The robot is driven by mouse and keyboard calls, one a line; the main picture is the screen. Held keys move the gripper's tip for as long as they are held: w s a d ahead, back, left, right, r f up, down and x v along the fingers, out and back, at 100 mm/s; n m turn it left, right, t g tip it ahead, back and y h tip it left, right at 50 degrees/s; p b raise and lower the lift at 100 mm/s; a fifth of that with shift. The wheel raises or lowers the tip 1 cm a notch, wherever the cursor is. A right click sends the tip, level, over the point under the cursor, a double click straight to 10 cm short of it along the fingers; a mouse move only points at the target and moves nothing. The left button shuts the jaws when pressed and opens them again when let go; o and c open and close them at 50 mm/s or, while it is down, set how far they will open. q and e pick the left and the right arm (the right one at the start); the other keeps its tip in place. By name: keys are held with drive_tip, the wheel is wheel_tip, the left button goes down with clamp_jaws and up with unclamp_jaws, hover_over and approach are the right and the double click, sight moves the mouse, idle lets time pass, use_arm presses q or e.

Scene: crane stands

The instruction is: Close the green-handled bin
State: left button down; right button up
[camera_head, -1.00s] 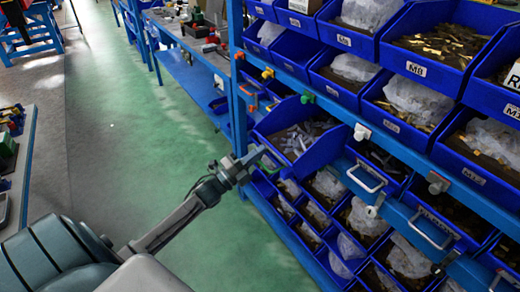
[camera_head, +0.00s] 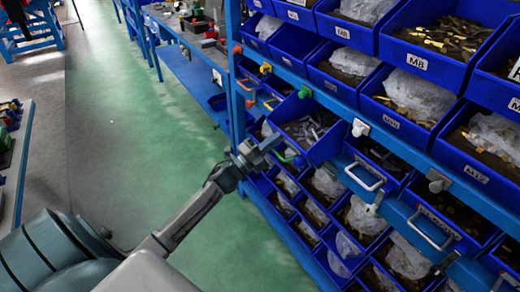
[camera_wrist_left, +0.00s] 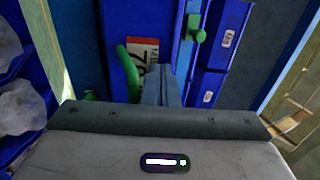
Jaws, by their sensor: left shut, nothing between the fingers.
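The green-handled bin is a blue bin (camera_head: 322,147) holding grey parts. It sits in the shelf row below the knobbed rail and sticks out a little toward the aisle. Its green handle (camera_head: 287,156) is partly hidden by my left gripper (camera_head: 268,146), which is shut and empty at the bin's front. In the left wrist view the green handle (camera_wrist_left: 128,74) stands left of the shut fingers (camera_wrist_left: 158,86), before a blue front with a red and white label. Whether the fingers touch the front cannot be told. My right gripper is not in view.
A green knob (camera_head: 305,92) and a white knob (camera_head: 360,128) stick out from the rail above the bin. Bins with white handles (camera_head: 365,177) lie to the right, and more filled bins stand above and below. The green aisle floor (camera_head: 130,150) at left is clear.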

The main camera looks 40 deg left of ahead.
sight(300, 130)
use_arm(q)
drive_tip(key=w+d, duration=0.1)
drive_tip(key=w, duration=0.2)
drive_tip(key=w+d+b, duration=0.1)
drive_tip(key=w+d, duration=0.1)
drive_tip(key=w, duration=0.2)
drive_tip(key=w+d, duration=0.1)
drive_tip(key=w, duration=0.3)
drive_tip(key=shift+d, duration=0.3)
drive_tip(key=shift+w+d+b, duration=0.15)
drive_tip(key=shift+w+b, duration=0.15)
drive_tip(key=shift+w, duration=0.15)
drive_tip(key=shift+r, duration=0.2)
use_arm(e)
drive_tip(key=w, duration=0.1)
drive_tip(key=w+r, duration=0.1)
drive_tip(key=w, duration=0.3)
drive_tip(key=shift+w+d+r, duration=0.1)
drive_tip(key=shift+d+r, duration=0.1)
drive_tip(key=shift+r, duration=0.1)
use_arm(q)
drive_tip(key=shift+r, duration=0.15)
